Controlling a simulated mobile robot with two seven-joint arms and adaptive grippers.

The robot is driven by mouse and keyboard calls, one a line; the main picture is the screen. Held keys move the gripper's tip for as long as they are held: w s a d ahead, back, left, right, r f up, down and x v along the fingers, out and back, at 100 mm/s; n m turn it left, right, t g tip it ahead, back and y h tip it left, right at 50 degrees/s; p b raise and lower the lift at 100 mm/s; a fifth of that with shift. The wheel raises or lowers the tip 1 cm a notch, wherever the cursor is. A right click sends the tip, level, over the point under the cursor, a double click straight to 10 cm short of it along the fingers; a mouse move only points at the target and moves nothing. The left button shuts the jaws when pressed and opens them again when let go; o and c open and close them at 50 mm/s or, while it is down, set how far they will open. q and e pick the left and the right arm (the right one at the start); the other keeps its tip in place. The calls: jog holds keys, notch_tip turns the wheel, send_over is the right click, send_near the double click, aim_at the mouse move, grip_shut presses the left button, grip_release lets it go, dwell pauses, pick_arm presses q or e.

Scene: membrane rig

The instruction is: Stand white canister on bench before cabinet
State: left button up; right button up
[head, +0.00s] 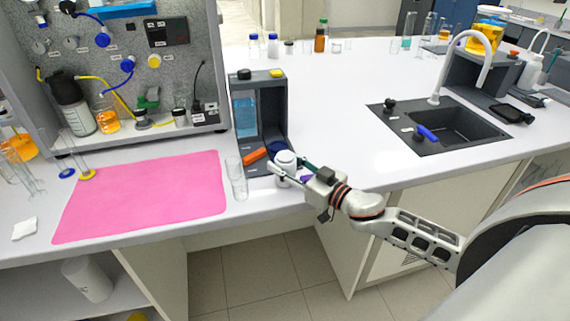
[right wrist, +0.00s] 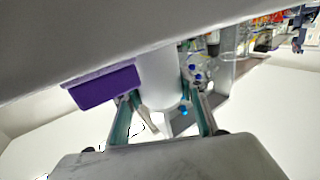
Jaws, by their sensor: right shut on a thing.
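The white canister (head: 286,160) is upright between the fingers of my right gripper (head: 287,175), by the front of the grey cabinet (head: 277,104). My right gripper is shut on it. In the right wrist view the white canister (right wrist: 160,78) also shows between the two greenish fingers (right wrist: 160,118). I cannot tell whether its base touches the bench (head: 340,110). The cabinet stands on the bench and has a blue-windowed compartment and a dark open side. My left gripper is not in view.
A clear glass cylinder (head: 237,178) stands close left of the canister, and a pink mat (head: 145,195) lies beyond it. An orange object (head: 254,155) lies at the cabinet's foot. A purple block (right wrist: 105,88) is beside my right fingers. Bench space right of the cabinet is clear.

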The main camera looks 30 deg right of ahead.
jog(key=shift+f, duration=0.1)
jog(key=o, duration=1.4)
